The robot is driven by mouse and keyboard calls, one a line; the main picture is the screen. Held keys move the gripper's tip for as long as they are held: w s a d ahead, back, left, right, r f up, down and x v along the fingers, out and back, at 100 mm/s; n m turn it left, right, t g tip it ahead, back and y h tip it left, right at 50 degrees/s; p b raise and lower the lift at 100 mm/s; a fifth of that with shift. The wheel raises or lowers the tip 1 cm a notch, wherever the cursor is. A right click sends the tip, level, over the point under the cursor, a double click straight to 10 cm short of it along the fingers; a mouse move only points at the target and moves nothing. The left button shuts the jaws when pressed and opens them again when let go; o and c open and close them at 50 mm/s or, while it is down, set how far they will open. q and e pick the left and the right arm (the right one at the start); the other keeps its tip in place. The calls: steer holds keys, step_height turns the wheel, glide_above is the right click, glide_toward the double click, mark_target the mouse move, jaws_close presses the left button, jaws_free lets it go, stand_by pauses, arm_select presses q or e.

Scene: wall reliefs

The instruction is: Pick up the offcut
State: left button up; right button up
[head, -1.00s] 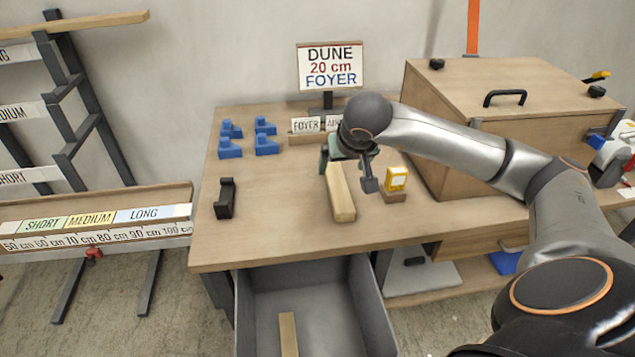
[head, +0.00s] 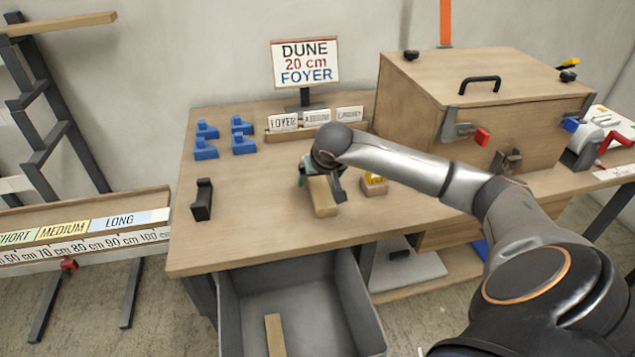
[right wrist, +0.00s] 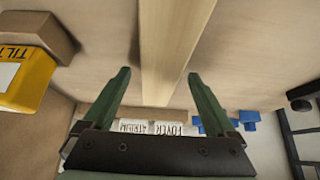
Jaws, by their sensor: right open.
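A pale wooden offcut (head: 323,198) lies on the workbench (head: 240,215), its near end showing in front of my right gripper. My right gripper (head: 323,180) is over the offcut, and its arm hides the far part. In the right wrist view the offcut (right wrist: 168,45) runs lengthwise between the two spread green fingers of the gripper (right wrist: 159,80). The jaws are open, with gaps on both sides of the wood. I cannot tell how far down the fingers reach. My left gripper is not in view.
A yellow tilt indicator on a wooden block (head: 374,184) stands close right of the gripper. Several blue blocks (head: 206,150), a black bracket (head: 202,200) and a card holder (head: 318,125) are on the bench. A grey bin (head: 350,300) below holds another wood strip (head: 274,335).

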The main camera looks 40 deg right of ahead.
jaws_close()
stand_by(0.7)
